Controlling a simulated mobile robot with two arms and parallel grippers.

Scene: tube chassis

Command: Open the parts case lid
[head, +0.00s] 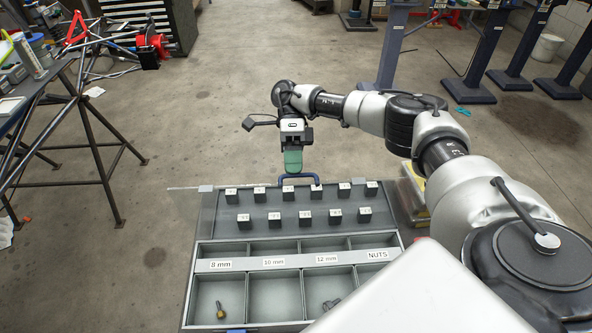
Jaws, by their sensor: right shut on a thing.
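The parts case (192,290) stands at the bottom centre of the head view. Its front compartments, labelled 8 mm, 10 mm, 12 mm and NUTS, are uncovered. A grey panel (290,201) with two rows of small dark blocks lies behind them. A blue handle (313,177) shows at the far edge. My right gripper (293,165) points down with greenish fingers and is shut on the blue handle. The exact tilt of the lid is hard to tell from this angle. My left gripper is out of view.
A bolt (220,310) lies in the left front compartment and dark hardware (331,304) in another. A workbench (40,85) stands at the left. Blue posts (393,45) stand at the back right. The floor behind the case is mostly clear.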

